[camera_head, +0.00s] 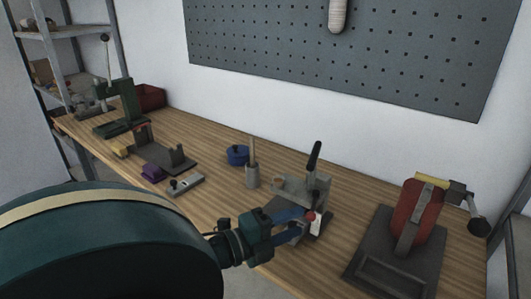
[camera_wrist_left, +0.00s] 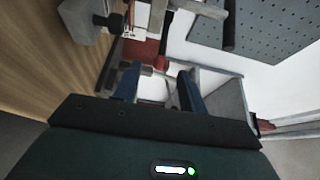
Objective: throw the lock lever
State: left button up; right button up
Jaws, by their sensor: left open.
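A grey metal fixture (camera_head: 291,187) stands on the wooden bench right of centre. A lever with a long black handle (camera_head: 314,156) rises tilted from it, and a small red knob (camera_head: 310,216) sits low on its front beside a white plate (camera_head: 317,224). I cannot tell for sure which is the lock lever. My left gripper (camera_head: 297,224) is open at the fixture's front, its blue fingers close to the red knob; contact is unclear. In the left wrist view the open fingers (camera_wrist_left: 158,88) point toward grey parts, with nothing clearly between them. My right gripper is not in view.
A red clamp-like device on a dark base (camera_head: 372,272) stands to the right. A pegboard (camera_head: 350,45) hangs behind.

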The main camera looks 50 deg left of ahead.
pick_arm(q)
jog(key=v, duration=0.6)
jog(key=shift+b, duration=0.35)
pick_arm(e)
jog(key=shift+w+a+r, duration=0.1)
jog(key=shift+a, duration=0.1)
pick_arm(q)
jog(key=shift+s, duration=0.1)
